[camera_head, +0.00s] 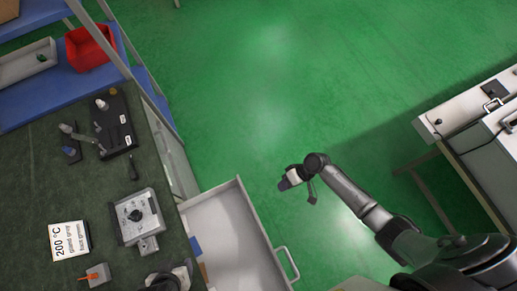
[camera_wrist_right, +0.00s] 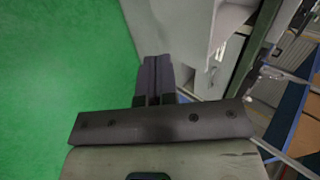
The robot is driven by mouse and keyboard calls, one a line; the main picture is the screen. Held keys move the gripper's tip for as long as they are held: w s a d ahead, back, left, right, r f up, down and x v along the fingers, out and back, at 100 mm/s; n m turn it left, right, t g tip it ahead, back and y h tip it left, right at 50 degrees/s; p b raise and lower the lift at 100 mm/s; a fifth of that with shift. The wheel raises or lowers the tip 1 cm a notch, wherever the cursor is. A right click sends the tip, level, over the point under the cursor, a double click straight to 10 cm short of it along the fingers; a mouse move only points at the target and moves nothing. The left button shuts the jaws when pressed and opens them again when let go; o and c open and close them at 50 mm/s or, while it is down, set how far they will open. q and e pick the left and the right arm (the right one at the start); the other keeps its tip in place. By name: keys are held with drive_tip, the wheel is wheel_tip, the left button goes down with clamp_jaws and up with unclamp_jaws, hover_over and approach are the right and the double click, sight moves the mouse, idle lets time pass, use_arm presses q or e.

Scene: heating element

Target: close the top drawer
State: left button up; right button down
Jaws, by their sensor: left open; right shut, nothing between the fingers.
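The top drawer (camera_head: 226,222) is pulled out from the right side of the green-topped workbench. Its handle (camera_head: 290,264) is on the front, facing right. My right gripper (camera_head: 285,184) is shut and empty, just right of the drawer's far front corner in the head view. In the right wrist view its dark fingers (camera_wrist_right: 153,72) are together, with the pale drawer front (camera_wrist_right: 185,30) ahead of them; I cannot tell whether they touch it. My left gripper (camera_head: 168,281) is at the bottom edge of the head view, over the bench, partly cut off.
On the bench (camera_head: 35,180) are a grey heating device (camera_head: 137,216), a 200 °C sign (camera_head: 70,241), an orange-tipped block (camera_head: 96,275) and a black tool holder (camera_head: 118,125). A red bin (camera_head: 88,47) sits on a blue shelf. Green floor (camera_head: 300,90) is clear between the bench and the right-hand table (camera_head: 470,105).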

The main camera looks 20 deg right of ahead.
drive_tip(key=a+r+x, duration=0.1)
drive_tip(key=x, duration=1.2)
drive_tip(key=shift+w+a+r, duration=0.15)
drive_tip(key=shift+w+a, duration=0.2)
drive_tip(key=shift+w, duration=0.2)
